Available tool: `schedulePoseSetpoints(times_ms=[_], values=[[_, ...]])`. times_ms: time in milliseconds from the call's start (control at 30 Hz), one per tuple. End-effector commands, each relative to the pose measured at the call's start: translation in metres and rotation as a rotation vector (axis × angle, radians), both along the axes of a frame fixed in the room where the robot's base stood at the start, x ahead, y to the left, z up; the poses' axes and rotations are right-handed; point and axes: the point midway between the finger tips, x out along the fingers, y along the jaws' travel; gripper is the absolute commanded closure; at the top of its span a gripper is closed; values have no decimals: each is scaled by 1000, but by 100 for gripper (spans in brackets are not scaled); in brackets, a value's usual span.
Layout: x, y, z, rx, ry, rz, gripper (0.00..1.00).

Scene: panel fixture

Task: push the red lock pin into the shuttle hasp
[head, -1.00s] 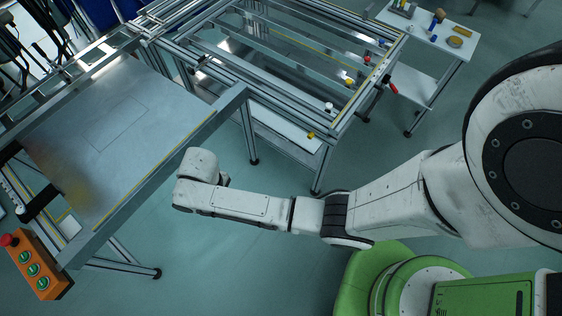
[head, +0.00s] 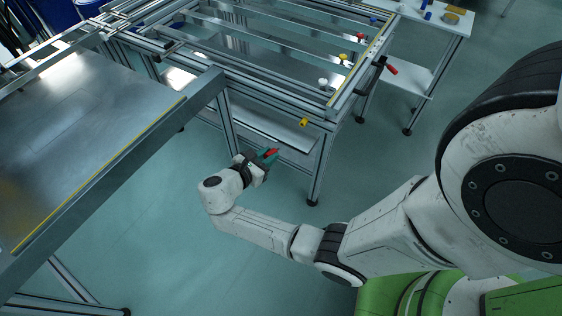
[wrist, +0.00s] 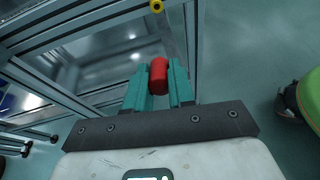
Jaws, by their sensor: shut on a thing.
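My gripper (head: 264,160) is shut on the red lock pin (head: 270,152), out in the open below and in front of the aluminium frame's near corner. In the wrist view the red pin (wrist: 158,76) is held between the two teal fingers (wrist: 157,92), its rounded end showing. A yellow round fitting (head: 304,122) sits on the frame's front edge, apart from the pin. It also shows at the top of the wrist view (wrist: 156,6), with a dark hole in its face. I cannot tell for certain which fitting is the shuttle hasp.
The aluminium frame (head: 265,102) carries a white knob (head: 322,83), a small yellow part (head: 343,57) and a red-handled clamp (head: 391,69) on its right. A metal-topped table (head: 80,120) stands left. A white side table (head: 452,27) is behind. Floor between is clear.

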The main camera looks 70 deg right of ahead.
Motion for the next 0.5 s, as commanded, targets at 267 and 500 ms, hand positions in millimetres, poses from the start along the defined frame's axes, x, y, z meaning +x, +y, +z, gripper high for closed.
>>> schedulePoseSetpoints(times_ms=[267,500], values=[[-25,-27,-15,-247,71,101,100],[-32,-33,-9,-312,88,100,100]])
